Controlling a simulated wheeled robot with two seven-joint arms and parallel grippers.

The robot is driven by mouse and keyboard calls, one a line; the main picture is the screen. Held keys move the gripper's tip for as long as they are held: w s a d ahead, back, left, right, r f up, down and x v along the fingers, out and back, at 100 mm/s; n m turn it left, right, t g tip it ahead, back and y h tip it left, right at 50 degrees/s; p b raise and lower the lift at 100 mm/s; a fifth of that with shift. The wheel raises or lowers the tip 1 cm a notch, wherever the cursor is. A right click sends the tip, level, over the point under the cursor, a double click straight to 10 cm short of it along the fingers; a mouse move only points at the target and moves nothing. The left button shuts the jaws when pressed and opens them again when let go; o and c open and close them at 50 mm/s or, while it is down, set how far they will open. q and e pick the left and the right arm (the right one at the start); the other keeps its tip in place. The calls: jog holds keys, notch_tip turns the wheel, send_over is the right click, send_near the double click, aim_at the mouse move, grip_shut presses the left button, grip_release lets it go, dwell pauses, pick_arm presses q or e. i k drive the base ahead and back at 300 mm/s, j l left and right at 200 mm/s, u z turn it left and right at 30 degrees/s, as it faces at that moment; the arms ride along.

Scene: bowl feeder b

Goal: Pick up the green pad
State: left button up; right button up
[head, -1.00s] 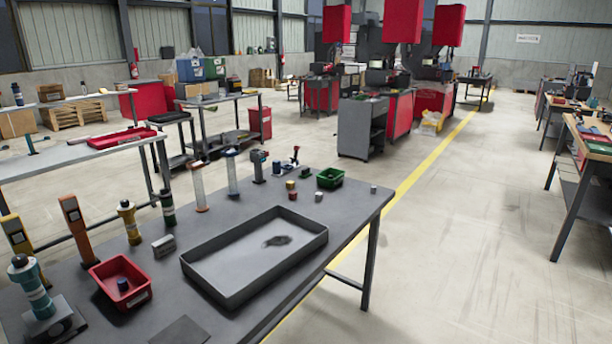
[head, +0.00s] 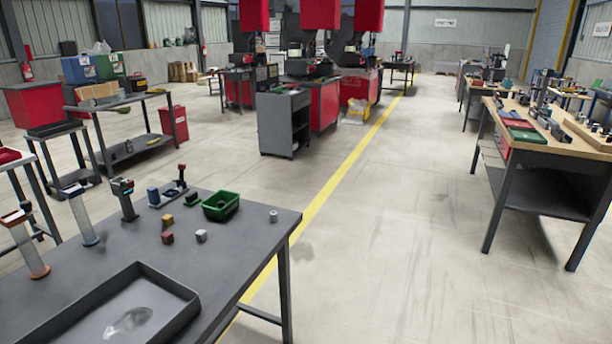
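A flat green item (head: 528,136) that looks like a pad lies on the wooden-topped workbench (head: 550,146) at the right, close to its near left edge. It is small and far off, so I cannot be sure that it is the green pad. A flat red item (head: 517,124) lies just behind it. Neither of my grippers is in view.
A dark table (head: 240,246) at the lower left holds a grey tray (head: 180,291), a green bin (head: 221,205) and several small blocks. Open concrete floor lies between it and the workbench. A yellow line (head: 335,180) crosses the floor. A dark cabinet (head: 277,125) stands further back.

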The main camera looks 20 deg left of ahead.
aim_at(193, 199)
jog(key=i+z, duration=0.2)
jog(key=i, duration=2.05)
jog(key=i+u, duration=0.2)
jog(key=i, duration=0.4)
jog(key=i+l+u, duration=0.2)
jog(key=i, duration=0.4)
jog(key=i+l+u, duration=0.2)
jog(key=i, duration=0.4)
jog(key=i+j+u, duration=0.15)
jog(key=u, duration=0.3)
jog(key=i+u, duration=0.2)
jog(key=u, duration=0.2)
jog(key=i+u, duration=0.2)
jog(key=u, duration=0.25)
jog(key=i+u, duration=0.2)
jog(key=u, duration=0.25)
jog(key=i+l+u, duration=0.15)
jog(key=u, duration=0.25)
